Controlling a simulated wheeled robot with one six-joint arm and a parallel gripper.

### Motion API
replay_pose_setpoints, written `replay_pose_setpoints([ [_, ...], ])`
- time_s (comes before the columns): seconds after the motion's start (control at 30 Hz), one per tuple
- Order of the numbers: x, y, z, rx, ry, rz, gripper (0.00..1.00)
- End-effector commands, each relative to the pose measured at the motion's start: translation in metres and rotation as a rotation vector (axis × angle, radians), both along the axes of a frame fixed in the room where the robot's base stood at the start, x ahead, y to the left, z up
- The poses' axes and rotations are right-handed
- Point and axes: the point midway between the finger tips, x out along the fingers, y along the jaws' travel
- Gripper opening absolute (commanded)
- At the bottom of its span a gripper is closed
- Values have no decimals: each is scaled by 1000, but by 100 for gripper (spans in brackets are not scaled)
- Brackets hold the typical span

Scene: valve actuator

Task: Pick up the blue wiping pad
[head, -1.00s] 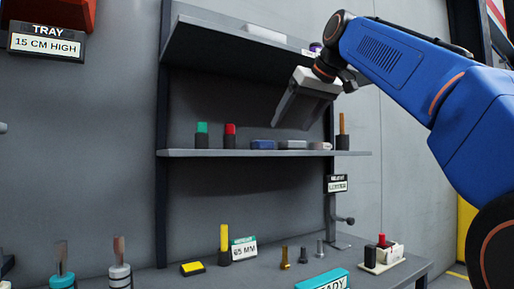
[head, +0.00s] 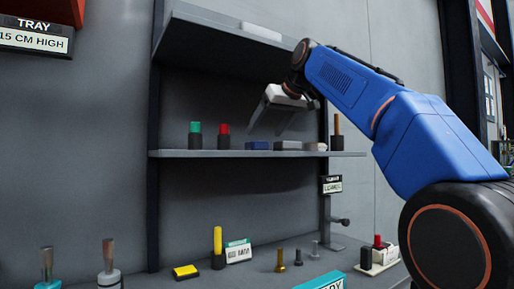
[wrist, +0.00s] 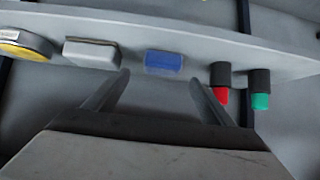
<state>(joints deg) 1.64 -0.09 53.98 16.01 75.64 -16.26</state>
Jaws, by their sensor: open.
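The blue wiping pad (head: 257,146) lies on the middle shelf (head: 200,154), just left of a grey pad (head: 288,146). My gripper (head: 266,132) is open and empty, pointing down at the shelf close to the blue pad. In the wrist view the blue pad (wrist: 163,63) shows whole, just beyond the gap between my two fingertips (wrist: 159,78). The fingers appear apart from it; the exact distance cannot be told.
Red (head: 224,135) and green (head: 195,134) capped items stand left of the pad. A round item (head: 316,146) and an upright brown-handled tool (head: 337,132) are to the right. An upper shelf (head: 220,32) overhangs. The bench below holds bolts and a yellow block (head: 186,271).

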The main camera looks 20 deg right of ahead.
Motion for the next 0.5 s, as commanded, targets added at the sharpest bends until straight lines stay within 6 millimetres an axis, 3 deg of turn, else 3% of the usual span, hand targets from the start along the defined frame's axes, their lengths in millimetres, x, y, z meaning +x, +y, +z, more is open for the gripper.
replay_pose_setpoints([
  [0.5, 29, 12, -24, 1, 0, 1, 77],
])
